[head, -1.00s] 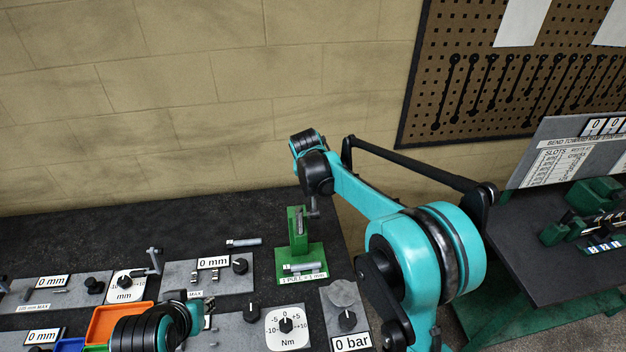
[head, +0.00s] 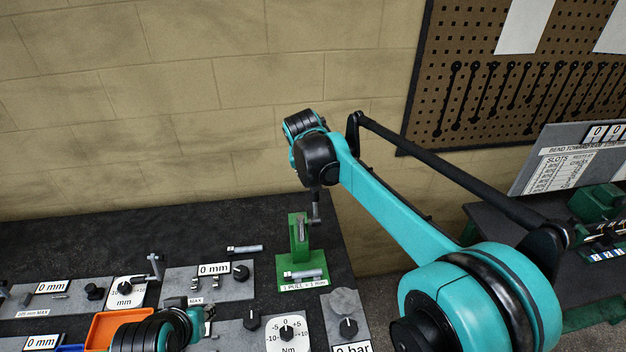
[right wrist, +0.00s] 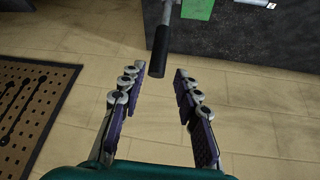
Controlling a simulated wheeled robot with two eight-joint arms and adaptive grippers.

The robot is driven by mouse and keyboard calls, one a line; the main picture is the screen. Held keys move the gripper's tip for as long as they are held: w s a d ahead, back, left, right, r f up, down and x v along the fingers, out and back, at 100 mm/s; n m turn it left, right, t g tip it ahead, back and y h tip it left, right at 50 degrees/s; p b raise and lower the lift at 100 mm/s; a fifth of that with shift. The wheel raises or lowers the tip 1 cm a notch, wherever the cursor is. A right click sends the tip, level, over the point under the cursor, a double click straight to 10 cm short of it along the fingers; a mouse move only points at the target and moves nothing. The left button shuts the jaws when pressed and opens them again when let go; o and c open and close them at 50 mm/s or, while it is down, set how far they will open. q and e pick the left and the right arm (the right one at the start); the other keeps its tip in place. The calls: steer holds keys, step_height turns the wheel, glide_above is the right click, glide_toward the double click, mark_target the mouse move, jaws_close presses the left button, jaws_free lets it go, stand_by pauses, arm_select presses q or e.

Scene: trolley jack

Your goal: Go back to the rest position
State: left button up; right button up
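The green trolley jack (head: 299,232) stands on the dark bench and shows as a green patch at the top of the right wrist view (right wrist: 198,9). Its lever has a grey rod and a black grip (right wrist: 159,52). In the right wrist view my right gripper (right wrist: 181,82) is open, and the grip lies just beyond the fingertips, with no finger closed on it. In the head view my right wrist is above the jack, its fingers mostly hidden. My left gripper (head: 193,312) is at the lower left over the bench; its fingers are too unclear to read.
An orange tray (head: 103,329) lies beside my left arm. Several grey panels with dials, including an Nm dial (head: 287,330), cover the bench front. A bolt (head: 245,249) lies behind them. A tool pegboard (head: 480,75) hangs on the wall; a second bench (head: 490,220) stands right.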

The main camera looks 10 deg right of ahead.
steer(key=shift+s+r, duration=0.2)
steer(key=shift+r, duration=0.25)
steer(key=s+d+f+n+b, duration=0.1)
steer(key=s+d+f+b, duration=0.2)
steer(key=s+f+b, duration=0.7)
steer(key=s+d+f+n+t+y+b, duration=0.1)
steer(key=s+d+f+b, duration=0.3)
steer(key=s+f+b, duration=0.6)
steer(key=s+f, duration=0.9)
steer(key=s, duration=0.1)
steer(key=shift+f+y, duration=0.15)
steer(key=shift+y, duration=0.15)
steer(key=shift+s, duration=0.1)
